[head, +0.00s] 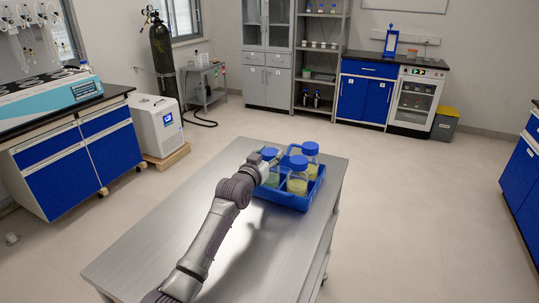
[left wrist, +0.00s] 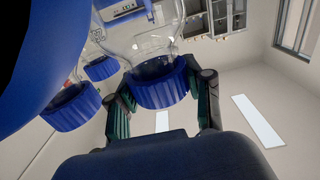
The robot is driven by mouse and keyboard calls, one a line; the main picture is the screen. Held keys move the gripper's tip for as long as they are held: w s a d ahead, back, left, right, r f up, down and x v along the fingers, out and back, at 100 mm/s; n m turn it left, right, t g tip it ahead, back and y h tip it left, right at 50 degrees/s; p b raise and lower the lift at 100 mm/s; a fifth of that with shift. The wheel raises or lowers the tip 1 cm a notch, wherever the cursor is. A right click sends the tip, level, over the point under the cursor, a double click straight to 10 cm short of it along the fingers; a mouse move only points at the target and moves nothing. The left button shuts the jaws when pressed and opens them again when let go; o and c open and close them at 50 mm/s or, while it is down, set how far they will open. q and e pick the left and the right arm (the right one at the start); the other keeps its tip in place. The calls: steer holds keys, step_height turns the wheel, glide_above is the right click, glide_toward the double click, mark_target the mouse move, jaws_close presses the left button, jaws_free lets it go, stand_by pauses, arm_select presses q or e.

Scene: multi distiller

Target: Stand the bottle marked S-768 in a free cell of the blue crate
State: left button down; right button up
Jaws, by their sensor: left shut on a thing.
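My left gripper (head: 264,167) is at the left side of the blue crate (head: 289,200) in the head view. In the left wrist view the fingers (left wrist: 162,98) are shut on the blue cap of a clear bottle (left wrist: 158,45). In the head view this bottle (head: 273,181) shows at the crate's left part, partly hidden by my gripper. I cannot tell whether it rests on the crate floor. Two more blue-capped bottles stand in the crate, one at the front (head: 297,184) and one at the back right (head: 311,158). No S-768 marking is readable. My right gripper is out of view.
The crate stands near the far end of a grey metal table (head: 150,255), whose surface is otherwise clear. Two blue caps show left of the held one in the left wrist view. A large blue shape (left wrist: 35,60) close to that camera is unclear.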

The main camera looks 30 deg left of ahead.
arm_select(q)
steer(key=shift+r, duration=0.1)
steer(key=shift+c, duration=2.3)
jaws_free()
steer(key=shift+s, duration=0.2)
steer(key=s+p, duration=0.8)
steer(key=s, duration=0.3)
steer(key=shift+s+d, duration=0.25)
steer(key=shift+s, duration=0.15)
